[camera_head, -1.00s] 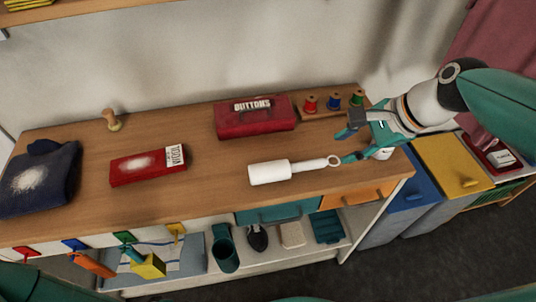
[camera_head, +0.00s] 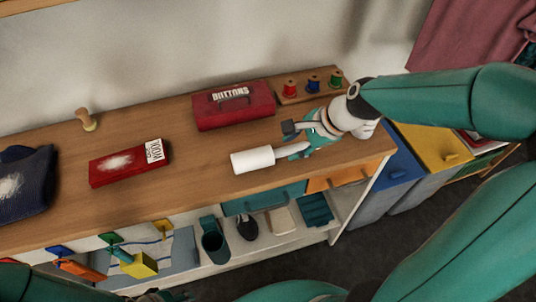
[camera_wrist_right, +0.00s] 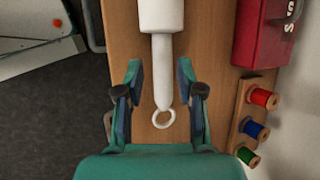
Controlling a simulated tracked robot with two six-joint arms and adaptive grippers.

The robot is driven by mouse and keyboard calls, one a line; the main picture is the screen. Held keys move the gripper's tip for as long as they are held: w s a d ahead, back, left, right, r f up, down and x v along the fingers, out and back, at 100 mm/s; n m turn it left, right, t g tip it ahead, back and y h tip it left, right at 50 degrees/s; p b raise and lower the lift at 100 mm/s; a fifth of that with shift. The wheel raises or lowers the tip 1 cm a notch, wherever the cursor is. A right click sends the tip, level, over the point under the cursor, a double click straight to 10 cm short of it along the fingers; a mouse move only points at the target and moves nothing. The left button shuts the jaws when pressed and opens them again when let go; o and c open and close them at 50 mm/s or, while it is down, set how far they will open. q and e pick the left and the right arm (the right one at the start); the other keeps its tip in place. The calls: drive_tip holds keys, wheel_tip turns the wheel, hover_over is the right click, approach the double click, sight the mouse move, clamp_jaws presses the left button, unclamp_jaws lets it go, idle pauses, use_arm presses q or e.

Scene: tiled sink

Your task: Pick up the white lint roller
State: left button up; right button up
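The white lint roller (camera_head: 252,160) lies on the wooden counter, its thick roll pointing left and its handle toward my right gripper. In the right wrist view its handle (camera_wrist_right: 162,72) and end ring (camera_wrist_right: 163,119) lie between the two fingers. My right gripper (camera_head: 290,140) is open around the handle, and the wrist view (camera_wrist_right: 160,85) shows a gap on each side of it. In the head view the gripper hides the ring and part of the handle. My left gripper cannot be made out in the head view.
A red BUTTONS box (camera_head: 234,106) and a rack of thread spools (camera_head: 312,84) stand behind the gripper. A red box (camera_head: 130,163) and dark folded cloth (camera_head: 25,183) lie to the left. Drawers (camera_head: 262,197) are under the counter's front edge.

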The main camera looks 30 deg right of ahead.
sight(286, 150)
drive_tip(key=x, duration=0.4)
drive_tip(key=shift+w+d+f, duration=0.1)
drive_tip(key=shift+d+f, duration=0.05)
drive_tip(key=shift+d, duration=0.05)
drive_tip(key=shift+c, duration=0.3)
clamp_jaws()
drive_tip(key=shift+r, duration=0.6)
wheel_tip(286, 150, up, 19)
drive_tip(key=p, duration=0.3)
